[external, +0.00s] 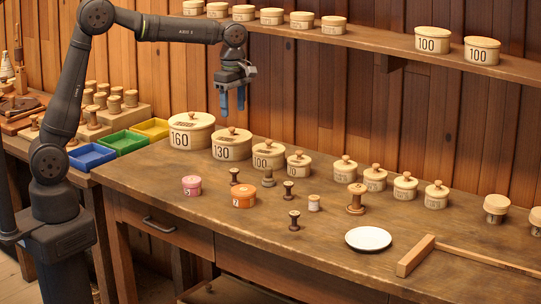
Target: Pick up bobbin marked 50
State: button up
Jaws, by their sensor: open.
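My gripper (232,110) hangs open and empty, fingers down, above the back left of the workbench, over the large round lidded boxes. Several small spools stand on the bench: dark ones (289,190), (294,220) and (234,176), a pale one (314,203), and a larger brown one (356,199). No marking of 50 is readable on any of them; their labels are too small to make out. The gripper is well above all of these and touches nothing.
Lidded boxes marked 160 (191,137), 130 (232,150) and 100 (268,158) line the back. Pink (192,187) and orange (243,199) tubs, a white plate (368,239) and a wooden square (416,256) lie in front. Bench front is mostly clear; a shelf (370,38) runs above.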

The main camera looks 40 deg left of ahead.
jog(key=d+f+n+t+h, duration=0.1)
jog(key=d+f+h, duration=0.15)
jog(key=d, duration=0.85)
jog(key=d+f+n+h, duration=0.2)
jog(key=d+f, duration=0.1)
jog(key=d, duration=0.8)
send_over(313, 197)
jog(key=a, duration=0.2)
jog(key=f, duration=0.9)
jog(key=shift+d+f, duration=0.2)
jog(key=shift+f, duration=0.2)
jog(key=shift+w+d+f, duration=0.15)
jog(key=shift+d+f, duration=0.05)
jog(key=shift+f, duration=0.35)
jog(key=shift+s+a+x, duration=0.1)
jog(key=shift+a+x, duration=0.05)
jog(key=shift+x, duration=1.15)
jog(key=shift+s+a+x, duration=0.1)
jog(key=shift+x, duration=1.25)
jog(key=shift+s, duration=0.2)
jog(key=c, duration=1)
jog(key=shift+c, duration=0.2)
